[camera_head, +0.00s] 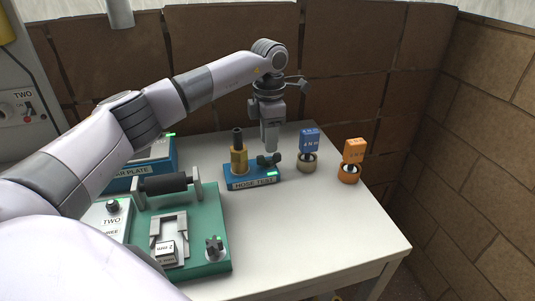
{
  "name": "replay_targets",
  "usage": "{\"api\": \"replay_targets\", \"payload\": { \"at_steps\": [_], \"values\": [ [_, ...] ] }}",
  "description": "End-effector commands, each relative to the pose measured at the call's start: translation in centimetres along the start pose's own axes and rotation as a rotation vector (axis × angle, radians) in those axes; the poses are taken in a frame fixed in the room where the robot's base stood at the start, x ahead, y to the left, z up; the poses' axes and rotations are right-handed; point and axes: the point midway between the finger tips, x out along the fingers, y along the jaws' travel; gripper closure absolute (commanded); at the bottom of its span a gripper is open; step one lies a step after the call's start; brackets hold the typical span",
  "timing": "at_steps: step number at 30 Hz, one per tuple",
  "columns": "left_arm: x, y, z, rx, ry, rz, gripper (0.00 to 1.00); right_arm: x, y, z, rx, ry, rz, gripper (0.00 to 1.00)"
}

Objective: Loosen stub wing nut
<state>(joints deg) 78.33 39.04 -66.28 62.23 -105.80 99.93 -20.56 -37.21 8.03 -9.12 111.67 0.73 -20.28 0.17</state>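A blue block labelled HOSE TEST (251,180) stands on the table and carries a brass-coloured upright stub (239,160) with a dark top. A dark wing nut (268,160) sits on the right part of this block. My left gripper (270,148) points down directly over the wing nut, its fingertips at or just above it. I cannot tell whether they touch it. The fingers overlap from this angle, so their gap is hidden. My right gripper is out of view.
A green fixture (205,210) with a black roller (166,184) and a dark cross-shaped knob (214,245) is at front left. A blue-topped plug (308,150) and an orange plug (351,160) stand right of the block. The front right of the white table (320,225) is clear.

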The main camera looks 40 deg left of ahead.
Motion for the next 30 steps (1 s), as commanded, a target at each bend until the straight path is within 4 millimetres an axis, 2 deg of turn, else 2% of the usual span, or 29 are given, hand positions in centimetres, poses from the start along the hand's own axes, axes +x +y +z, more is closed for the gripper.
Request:
{"api": "replay_targets", "payload": {
  "at_steps": [24, 30],
  "values": [
    [3.8, 0.0, 0.0, 0.0, 0.001, 0.0, 0.68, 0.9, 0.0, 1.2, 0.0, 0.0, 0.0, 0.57],
    [4.1, 0.0, 0.0, 0.0, 0.0, 0.0, 0.68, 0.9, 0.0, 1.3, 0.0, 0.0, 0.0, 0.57]
  ]
}}
